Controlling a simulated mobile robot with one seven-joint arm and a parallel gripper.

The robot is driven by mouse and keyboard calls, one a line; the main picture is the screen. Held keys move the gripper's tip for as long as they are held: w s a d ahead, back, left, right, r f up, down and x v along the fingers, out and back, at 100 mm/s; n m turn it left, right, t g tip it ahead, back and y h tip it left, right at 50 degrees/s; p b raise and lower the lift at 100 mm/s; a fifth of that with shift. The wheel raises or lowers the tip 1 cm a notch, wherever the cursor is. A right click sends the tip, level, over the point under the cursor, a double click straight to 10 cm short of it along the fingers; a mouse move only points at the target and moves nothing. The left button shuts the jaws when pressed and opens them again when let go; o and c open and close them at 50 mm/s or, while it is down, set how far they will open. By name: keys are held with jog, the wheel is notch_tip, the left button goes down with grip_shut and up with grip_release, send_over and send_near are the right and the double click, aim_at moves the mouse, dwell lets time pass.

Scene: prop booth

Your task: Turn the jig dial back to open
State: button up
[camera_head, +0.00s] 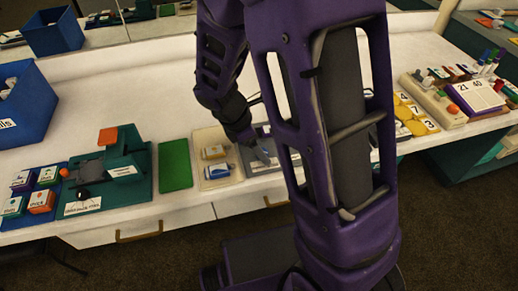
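A green fixture (118,165) stands on the left part of the white counter, with an orange block (107,136) on top. A small black knob (84,194) sits at its front, above a white label too small to read surely. I cannot tell for certain which part is the jig dial. My own arm hides part of that plate. The fingers are too small and dark to show whether they are open or shut.
A flat green pad (175,165) and a beige tray (206,137) with small items lie between the fixture and my gripper. Several small boxes stand on a blue mat (44,220) at far left, near a blue bin (32,125). Yellow number tiles (416,128) lie at right.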

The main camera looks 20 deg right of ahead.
jog(key=shift+f, duration=0.15)
jog(key=shift+c, duration=0.2)
grip_shut()
dwell(0.3)
jog(key=m+g+p, duration=0.1)
jog(key=m, duration=0.1)
jog(key=m+p, duration=0.1)
jog(key=m, duration=0.1)
jog(key=shift+w+d+m+g+p, duration=0.1)
jog(key=shift+w+m+g+p, duration=0.05)
jog(key=shift+m+g+p, duration=0.2)
jog(key=m+g+p, duration=0.1)
jog(key=m, duration=0.1)
jog(key=m+g+y+p, duration=0.1)
jog(key=m, duration=0.2)
jog(key=shift+w+d+m, duration=0.1)
jog(key=shift+w+m, duration=0.05)
jog(key=shift+m, duration=0.1)
jog(key=m+y, duration=0.1)
jog(key=m, duration=0.1)
jog(key=m+g+y+p, duration=0.1)
jog(key=m, duration=0.1)
jog(key=shift+w+d, duration=0.1)
jog(key=m+y, duration=0.1)
jog(key=m, duration=0.1)
jog(key=m+y+p, duration=0.1)
jog(key=m, duration=0.2)
jog(key=shift+d, duration=0.15)
jog(key=shift+m, duration=0.5)
